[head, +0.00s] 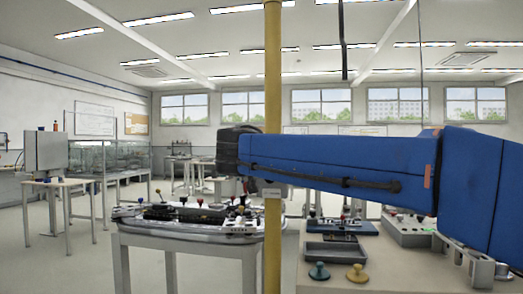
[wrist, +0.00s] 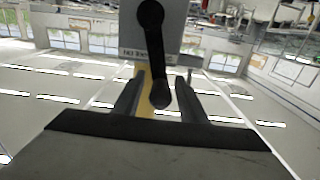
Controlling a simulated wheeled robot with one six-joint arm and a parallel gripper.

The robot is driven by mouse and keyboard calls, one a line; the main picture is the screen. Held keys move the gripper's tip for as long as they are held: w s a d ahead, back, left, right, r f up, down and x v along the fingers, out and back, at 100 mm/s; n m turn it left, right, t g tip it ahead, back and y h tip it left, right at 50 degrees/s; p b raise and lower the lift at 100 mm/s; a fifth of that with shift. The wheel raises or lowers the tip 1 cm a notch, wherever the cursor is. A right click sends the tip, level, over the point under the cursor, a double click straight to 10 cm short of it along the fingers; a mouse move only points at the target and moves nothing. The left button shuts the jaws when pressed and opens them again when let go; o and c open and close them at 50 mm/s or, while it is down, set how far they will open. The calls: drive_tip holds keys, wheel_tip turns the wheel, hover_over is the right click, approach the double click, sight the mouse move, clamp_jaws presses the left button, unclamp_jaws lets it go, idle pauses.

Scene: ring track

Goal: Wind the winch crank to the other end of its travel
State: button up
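The winch is a grey box (wrist: 178,30) on a yellow post (wrist: 147,78), at the top of the wrist view. Its black crank arm (wrist: 153,45) runs from a round hub down the picture to a dark handle (wrist: 160,94). My gripper (wrist: 160,95) has its two dark fingers on either side of the handle, with a visible gap on both sides. The fingers look open and not touching it. In the head view the yellow post (head: 272,90) stands upright, and my blue arm reaches across to it. My arm hides the crank and fingertips there.
A grey table (head: 135,232) with several coloured-knob devices stands left of the post. A bench (head: 330,272) at right holds a dark tray (head: 334,251), a teal knob (head: 319,271) and a yellow knob (head: 357,273). Open floor lies at far left.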

drive_tip(key=shift+c, duration=0.3)
clamp_jaws()
drive_tip(key=shift+d, duration=0.15)
drive_tip(key=s+d+f+m, duration=0.1)
drive_tip(key=d+f+m, duration=0.7)
drive_tip(key=d+m, duration=0.2)
drive_tip(key=shift+d+m, duration=0.3)
drive_tip(key=shift+d, duration=0.2)
idle(0.6)
drive_tip(key=shift+f, duration=0.15)
